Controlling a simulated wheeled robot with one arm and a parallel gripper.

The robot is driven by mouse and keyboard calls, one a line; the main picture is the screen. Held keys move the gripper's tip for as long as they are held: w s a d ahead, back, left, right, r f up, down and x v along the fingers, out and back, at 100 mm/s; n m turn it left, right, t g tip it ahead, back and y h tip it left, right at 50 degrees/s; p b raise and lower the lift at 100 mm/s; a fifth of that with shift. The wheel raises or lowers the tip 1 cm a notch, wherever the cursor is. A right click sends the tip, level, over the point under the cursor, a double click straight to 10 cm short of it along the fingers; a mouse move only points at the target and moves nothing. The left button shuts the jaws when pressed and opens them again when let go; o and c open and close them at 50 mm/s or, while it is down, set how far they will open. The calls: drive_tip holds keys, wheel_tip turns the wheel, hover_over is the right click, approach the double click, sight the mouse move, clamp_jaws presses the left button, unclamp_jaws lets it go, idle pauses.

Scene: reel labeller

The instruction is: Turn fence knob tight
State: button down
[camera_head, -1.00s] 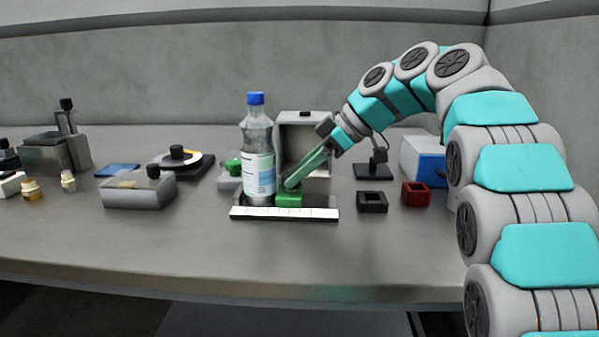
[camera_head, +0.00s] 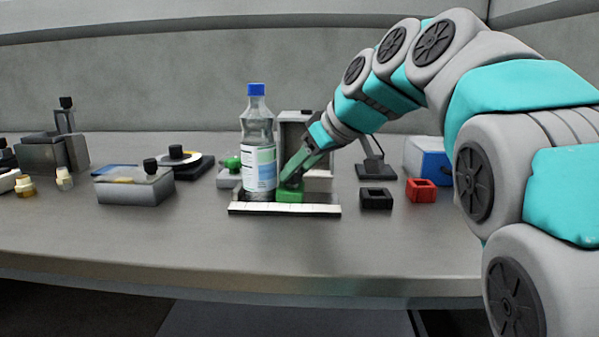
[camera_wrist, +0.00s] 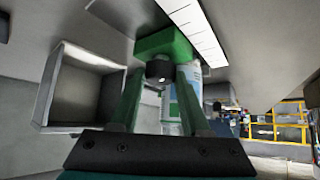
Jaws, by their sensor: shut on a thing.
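The green fence block (camera_head: 290,196) stands at the back edge of a white scale strip (camera_head: 285,210), right of a clear bottle with a blue cap (camera_head: 258,150). In the wrist view the fence block (camera_wrist: 166,42) carries a small dark knob (camera_wrist: 159,71). My gripper (camera_wrist: 158,76) is shut on this knob, with one green finger on each side of it. In the head view my gripper (camera_head: 289,181) reaches down to the block from the upper right, and its fingers hide the knob there.
A grey open-fronted box (camera_head: 294,128) stands close behind the gripper. A grey lidded box (camera_head: 135,187) is at left. The front of the table is clear.

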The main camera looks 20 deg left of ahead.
drive_tip(key=shift+s+m+t, duration=0.1)
drive_tip(key=shift+m+t, duration=0.4)
drive_tip(key=shift+m, duration=0.1)
drive_tip(key=shift+h, duration=0.3)
drive_tip(key=shift+c, duration=1.9)
unclamp_jaws()
drive_tip(key=shift+r, duration=0.1)
drive_tip(key=v, duration=0.7)
drive_tip(key=shift+s+d+r, duration=0.15)
drive_tip(key=shift+s+r, duration=0.05)
